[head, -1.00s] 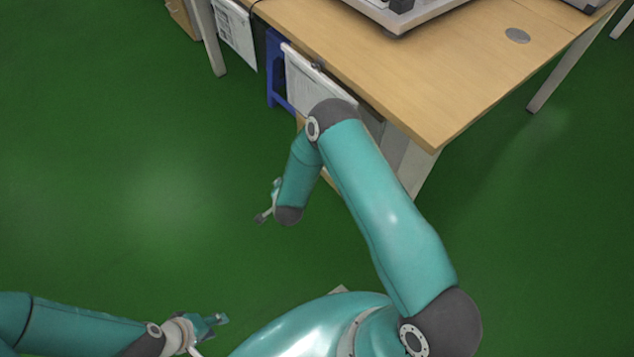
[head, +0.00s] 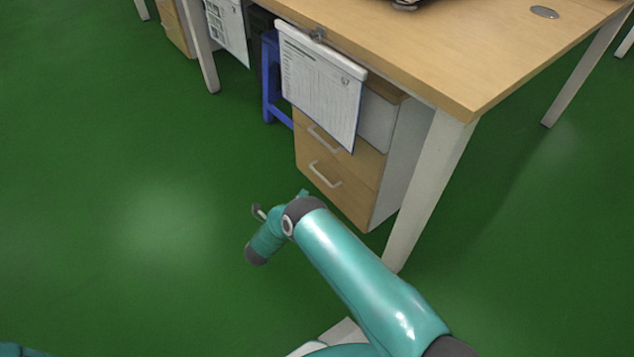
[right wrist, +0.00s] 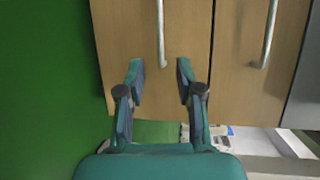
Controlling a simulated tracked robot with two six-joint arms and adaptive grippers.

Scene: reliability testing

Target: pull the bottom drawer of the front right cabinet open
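The front right cabinet (head: 400,140) stands under the desk with wooden drawer fronts. Its bottom drawer (head: 345,193) is shut and has a pale bar handle (head: 325,174). My right gripper (head: 280,203) is in front of and left of that drawer, partly hidden by my arm. In the right wrist view, my right gripper (right wrist: 159,74) is open and empty. The bottom drawer (right wrist: 115,50) is on the left there, and the end of its handle (right wrist: 161,35) appears between the fingertips. I cannot tell the remaining distance. My left gripper is out of view.
A clipboard sheet (head: 318,85) hangs from the desk edge (head: 450,60) over the upper drawers. A desk leg (head: 430,190) stands right of the cabinet. A blue stool (head: 271,80) is behind at left. Green floor (head: 120,200) is clear to the left.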

